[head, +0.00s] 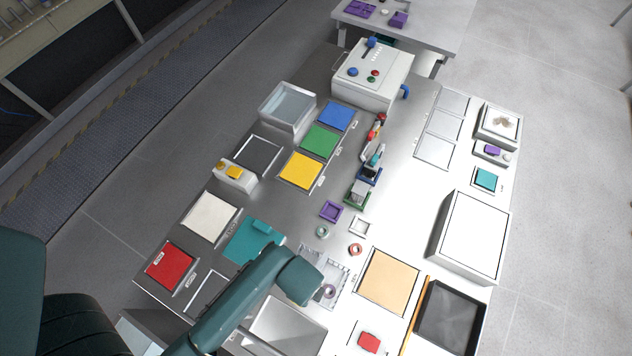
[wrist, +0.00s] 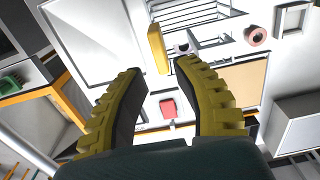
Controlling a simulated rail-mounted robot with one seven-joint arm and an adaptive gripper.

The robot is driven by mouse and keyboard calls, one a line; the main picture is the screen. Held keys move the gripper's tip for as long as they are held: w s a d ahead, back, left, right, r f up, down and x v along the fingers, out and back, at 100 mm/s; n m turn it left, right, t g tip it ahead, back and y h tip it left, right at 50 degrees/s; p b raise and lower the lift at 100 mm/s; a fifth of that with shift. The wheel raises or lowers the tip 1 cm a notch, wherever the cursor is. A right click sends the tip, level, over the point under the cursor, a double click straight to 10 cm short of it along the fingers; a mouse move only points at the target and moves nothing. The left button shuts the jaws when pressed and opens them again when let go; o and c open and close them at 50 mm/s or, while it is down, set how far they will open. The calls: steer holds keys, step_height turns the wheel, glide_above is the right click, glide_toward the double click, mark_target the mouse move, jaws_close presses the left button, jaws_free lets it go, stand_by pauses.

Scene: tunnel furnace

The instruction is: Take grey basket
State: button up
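A light grey wire-like rack (wrist: 195,14), the closest match to a grey basket, shows at the top middle of the wrist view, beyond my fingertips. In the head view a pale grey slotted frame (head: 338,268) lies beside my arm's end, partly hidden by it; I cannot tell for certain that it is the same thing. My gripper (wrist: 160,70) has two yellow ribbed fingers, spread apart with nothing held between them. A yellow block (wrist: 157,48) shows beyond the gap, near the rack. In the head view my fingers are hidden behind my arm.
A red button (wrist: 168,107) and a peach panel (head: 388,282) are near the rack. A pink ring (head: 355,249) lies close by. A grey open bin (head: 287,108), a white box (head: 470,237) and a black box (head: 450,316) stand on the table. Coloured panels cover much of it.

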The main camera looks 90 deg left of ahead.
step_height(320, 180, down, 7)
steer(key=shift+d+r, duration=0.1)
jaws_close()
stand_by(0.4)
